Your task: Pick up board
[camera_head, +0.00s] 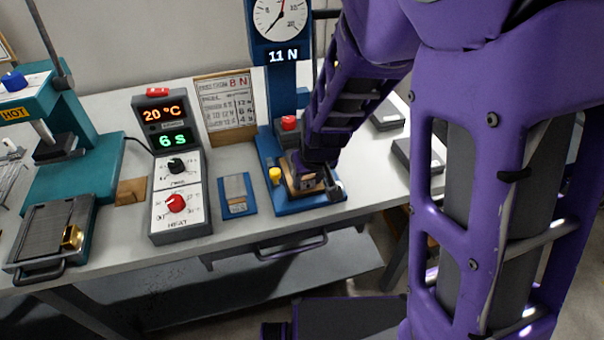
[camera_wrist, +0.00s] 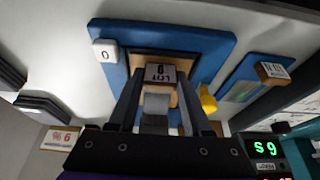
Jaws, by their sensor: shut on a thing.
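My gripper (camera_head: 311,172) reaches down to the blue test stand (camera_head: 271,190) under the dial and the "11 N" display. In the wrist view my two dark fingers (camera_wrist: 160,100) are shut on a small wooden board (camera_wrist: 160,92) with a grey strip on it.
A yellow knob (camera_head: 275,175) and red button (camera_head: 288,123) are close to my gripper. A blue plate (camera_head: 237,195) lies left of the stand, then a heat control box (camera_head: 180,195) and a teal press (camera_head: 70,155). Dark blocks (camera_head: 386,119) lie to the right.

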